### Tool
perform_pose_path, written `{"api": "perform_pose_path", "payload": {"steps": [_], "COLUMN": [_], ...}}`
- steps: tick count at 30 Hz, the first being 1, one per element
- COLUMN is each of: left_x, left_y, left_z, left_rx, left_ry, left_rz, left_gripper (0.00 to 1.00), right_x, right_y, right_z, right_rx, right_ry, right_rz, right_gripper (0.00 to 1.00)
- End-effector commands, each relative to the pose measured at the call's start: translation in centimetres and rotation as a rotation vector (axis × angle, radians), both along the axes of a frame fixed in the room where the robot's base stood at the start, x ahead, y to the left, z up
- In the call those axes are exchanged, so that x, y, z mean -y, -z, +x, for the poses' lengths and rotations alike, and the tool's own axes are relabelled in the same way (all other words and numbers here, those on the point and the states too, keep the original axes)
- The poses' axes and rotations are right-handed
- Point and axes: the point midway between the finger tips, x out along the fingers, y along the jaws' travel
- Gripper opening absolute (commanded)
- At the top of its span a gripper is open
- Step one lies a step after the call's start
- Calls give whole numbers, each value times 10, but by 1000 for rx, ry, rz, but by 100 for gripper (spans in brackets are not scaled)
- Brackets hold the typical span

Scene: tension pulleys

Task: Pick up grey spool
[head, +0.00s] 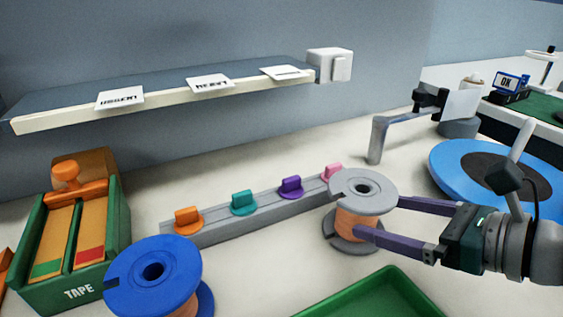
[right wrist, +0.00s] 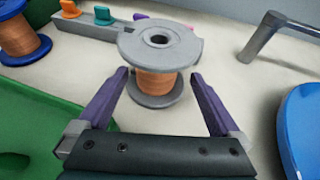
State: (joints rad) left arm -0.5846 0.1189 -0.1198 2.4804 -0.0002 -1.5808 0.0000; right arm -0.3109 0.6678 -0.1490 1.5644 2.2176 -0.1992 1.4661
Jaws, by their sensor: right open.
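The grey spool (head: 372,188), wound with copper-orange wire, stands upright on the white table at the front end of the grey rail. In the right wrist view the grey spool (right wrist: 160,45) stands ahead of and partly between the fingertips. My right gripper (head: 376,219) comes in from the right and is open, with its purple fingers on either side of the spool's wound middle. The right gripper (right wrist: 161,80) also shows in the wrist view, with a gap beside the spool. Whether a finger touches it, I cannot tell. My left gripper is not in view.
A blue spool (head: 155,277) stands at the front left beside a green tape box (head: 105,225). A grey rail (head: 250,220) with several coloured clips lies behind. A green tray (head: 385,296) is in front, a blue disc (head: 450,160) and a grey bent bar (head: 378,140) to the right.

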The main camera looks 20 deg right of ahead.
Motion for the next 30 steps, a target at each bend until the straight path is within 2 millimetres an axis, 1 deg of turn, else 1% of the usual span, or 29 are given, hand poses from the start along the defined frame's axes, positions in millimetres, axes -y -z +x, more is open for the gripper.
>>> {"api": "perform_pose_path", "payload": {"steps": [8, 12, 20, 21, 30], "left_x": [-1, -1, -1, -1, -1], "left_y": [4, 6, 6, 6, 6], "left_z": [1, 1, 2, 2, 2], "left_rx": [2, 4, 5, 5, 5], "left_ry": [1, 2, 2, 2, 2], "left_rz": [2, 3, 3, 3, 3], "left_gripper": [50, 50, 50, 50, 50], "right_x": [-16, -20, -21, -21, -21], "right_y": [12, 18, 19, 19, 19], "right_z": [29, 42, 44, 44, 44], "right_rx": [3, 1, -1, -1, -1], "right_ry": [-1, 0, -1, -1, -1], "right_rz": [1, -1, -1, -1, -1], "right_gripper": [100, 100, 100, 99, 65]}}
